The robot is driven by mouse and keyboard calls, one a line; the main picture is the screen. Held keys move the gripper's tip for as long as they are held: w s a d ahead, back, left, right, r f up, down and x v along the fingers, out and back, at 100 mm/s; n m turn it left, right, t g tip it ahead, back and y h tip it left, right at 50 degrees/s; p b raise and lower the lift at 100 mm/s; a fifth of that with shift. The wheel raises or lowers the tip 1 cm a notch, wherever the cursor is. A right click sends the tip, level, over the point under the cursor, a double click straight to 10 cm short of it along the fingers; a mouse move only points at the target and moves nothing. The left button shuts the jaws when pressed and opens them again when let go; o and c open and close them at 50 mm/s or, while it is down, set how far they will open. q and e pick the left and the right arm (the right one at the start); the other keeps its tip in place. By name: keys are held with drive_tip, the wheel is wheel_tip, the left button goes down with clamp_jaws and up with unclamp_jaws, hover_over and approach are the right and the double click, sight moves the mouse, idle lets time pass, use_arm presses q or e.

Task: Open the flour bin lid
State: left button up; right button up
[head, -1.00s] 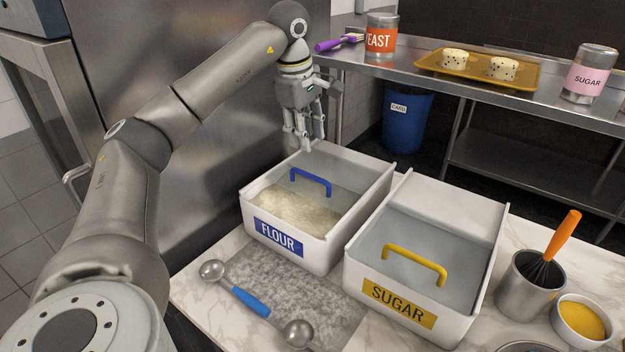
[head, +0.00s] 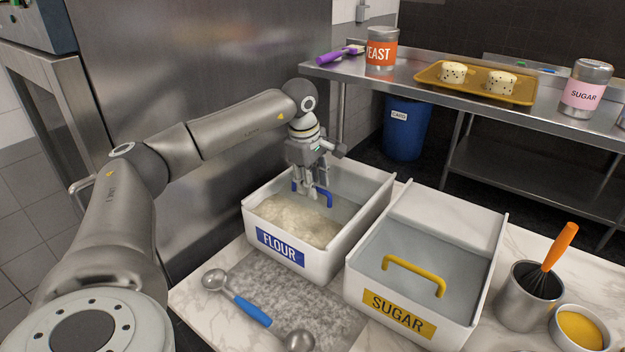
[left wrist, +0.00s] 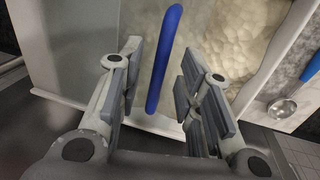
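The white flour bin (head: 340,248), with a blue FLOUR label, stands on the marble counter with pale flour visible inside. Its lid (head: 345,210) looks clear and carries a blue handle (head: 328,200), partly hidden behind my fingers in the head view. The lid looks closed. My left gripper (head: 312,192) points down at the handle. In the left wrist view the blue handle (left wrist: 163,65) runs between the spread fingers of the gripper (left wrist: 160,80), with gaps on both sides. The gripper is open and holds nothing. My right gripper is not in view.
The sugar bin (head: 400,330) with a yellow handle stands close on the right. A measuring scoop (head: 247,306) with a blue handle lies in front. A whisk cup (head: 528,295) and yellow bowl (head: 580,330) are at right. A steel wall is behind my arm.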

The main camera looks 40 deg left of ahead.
use_arm(q)
clamp_jaws()
drive_tip(key=shift+w, duration=0.1)
drive_tip(key=shift+w+r, duration=0.15)
drive_tip(key=shift+w, duration=0.15)
drive_tip(key=w+p, duration=0.1)
drive_tip(key=w, duration=0.2)
drive_tip(key=shift+a, duration=0.2)
drive_tip(key=shift+w+a, duration=0.1)
drive_tip(key=shift+w, duration=0.4)
